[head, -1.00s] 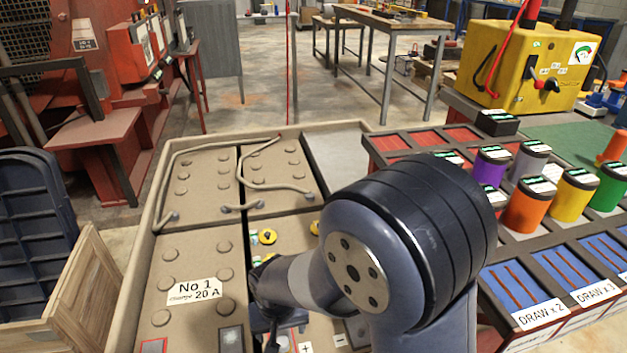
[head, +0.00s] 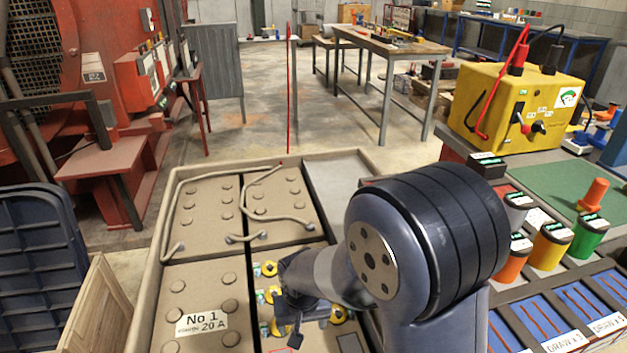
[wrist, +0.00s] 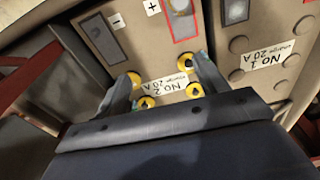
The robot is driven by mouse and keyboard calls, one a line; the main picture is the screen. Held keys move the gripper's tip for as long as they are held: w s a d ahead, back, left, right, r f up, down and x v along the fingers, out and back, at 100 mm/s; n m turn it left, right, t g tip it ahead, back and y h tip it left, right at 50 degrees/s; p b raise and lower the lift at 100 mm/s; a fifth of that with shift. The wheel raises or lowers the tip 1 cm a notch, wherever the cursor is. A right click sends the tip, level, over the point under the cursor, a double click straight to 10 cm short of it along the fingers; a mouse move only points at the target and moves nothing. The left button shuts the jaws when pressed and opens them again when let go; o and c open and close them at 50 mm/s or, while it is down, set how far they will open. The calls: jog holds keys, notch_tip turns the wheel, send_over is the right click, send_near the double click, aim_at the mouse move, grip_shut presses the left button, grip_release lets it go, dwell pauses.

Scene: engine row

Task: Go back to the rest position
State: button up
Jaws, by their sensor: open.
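My gripper (head: 290,325) is over the battery tray (head: 157,255) in the head view, partly hidden by my own arm. In the wrist view my gripper (wrist: 165,70) is open, with its two fingers apart and nothing between them. Below it lies a battery labelled No 2 (wrist: 163,86) with several yellow caps (wrist: 184,63). The fingertips overlap the caps in the picture; I cannot tell if they touch. The battery labelled No 1 (head: 201,324) is to the left in the head view and also shows in the wrist view (wrist: 268,58).
A yellow meter box (head: 515,105) with red and black leads stands at the back right. Coloured cylinders (head: 552,245) stand on the right bench, by blue bins marked DRAW (head: 570,338). A red machine (head: 110,165) and a dark blue crate (head: 40,250) are at left. Open floor (head: 260,110) lies beyond the tray.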

jog(key=w+d+r+p, duration=0.2)
jog(key=d+r+p, duration=0.2)
jog(key=r+p, duration=0.3)
jog(key=w+d+r+m+p, duration=0.1)
jog(key=w+d+r+p, duration=0.2)
jog(key=d+r+p, duration=0.2)
jog(key=shift+w+d+r+p, duration=0.15)
jog(key=shift+d+r+p, duration=0.15)
jog(key=shift+r+p, duration=1.65)
jog(key=shift+r+b, duration=0.2)
jog(key=shift+b, duration=0.1)
